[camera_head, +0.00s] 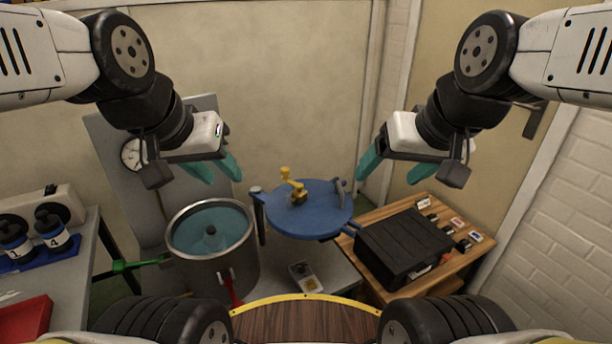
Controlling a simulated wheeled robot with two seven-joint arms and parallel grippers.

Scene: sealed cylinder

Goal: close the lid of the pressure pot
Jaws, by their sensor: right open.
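The pressure pot (212,274) is a grey metal cylinder at the left of centre, its top open, with a teal inside and a small knob-like shape in its middle. Its round blue lid (318,222) is swung out to the right of the pot on a dark hinge post (261,218), lying roughly level. The lid bears a yellow handle or valve (295,188) and a grey bracket (341,190). My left gripper (222,180) is above the pot's rear, empty, its teal fingers a little apart. My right gripper (386,192) is open and empty, above and right of the lid.
A black case (405,245) lies on a wooden table (365,222) at the right, close to the lid. A red clamp (231,287) and a green handle (135,264) are at the pot. A left bench holds bottles (52,228) and a red tray (24,320).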

